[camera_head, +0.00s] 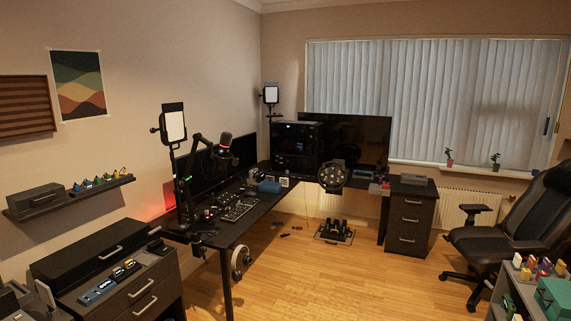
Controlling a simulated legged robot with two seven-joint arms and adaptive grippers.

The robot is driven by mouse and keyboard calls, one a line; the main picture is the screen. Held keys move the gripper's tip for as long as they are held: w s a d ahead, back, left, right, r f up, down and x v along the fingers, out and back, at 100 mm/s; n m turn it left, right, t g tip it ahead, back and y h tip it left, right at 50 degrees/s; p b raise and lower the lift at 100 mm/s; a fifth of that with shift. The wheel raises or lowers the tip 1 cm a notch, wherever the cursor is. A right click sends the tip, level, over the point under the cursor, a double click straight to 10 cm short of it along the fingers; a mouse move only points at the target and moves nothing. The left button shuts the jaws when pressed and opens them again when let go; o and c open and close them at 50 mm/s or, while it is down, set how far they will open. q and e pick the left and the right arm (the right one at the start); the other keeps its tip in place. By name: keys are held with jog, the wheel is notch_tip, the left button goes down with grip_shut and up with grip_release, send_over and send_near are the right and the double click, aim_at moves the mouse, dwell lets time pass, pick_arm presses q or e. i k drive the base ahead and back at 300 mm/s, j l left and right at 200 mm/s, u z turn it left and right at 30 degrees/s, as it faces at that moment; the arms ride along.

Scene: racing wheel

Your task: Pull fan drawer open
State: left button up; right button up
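No drawer in view is marked as the fan drawer, and I cannot tell which one it is. A dark cabinet with three handled drawers (409,219) stands under the right end of the desk, and its drawers look shut. A low dark dresser (165,288) at the lower left has drawers with silver bar handles, which also look shut. A black box (85,257) with a handle on its front sits on this dresser. Neither of my grippers shows in the head view.
An L-shaped black desk (222,238) carries monitors, a microphone and a keyboard. A racing wheel (333,176) stands at its far side, with pedals (335,232) on the floor below. A black chair (510,230) is at the right. The wooden floor (350,285) between is mostly clear.

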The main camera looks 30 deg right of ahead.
aim_at(291, 162)
jog(key=i+l+z, duration=0.95)
jog(key=i, duration=0.75)
jog(key=i+j+z, duration=0.1)
jog(key=i+z, duration=0.2)
jog(key=i, duration=3)
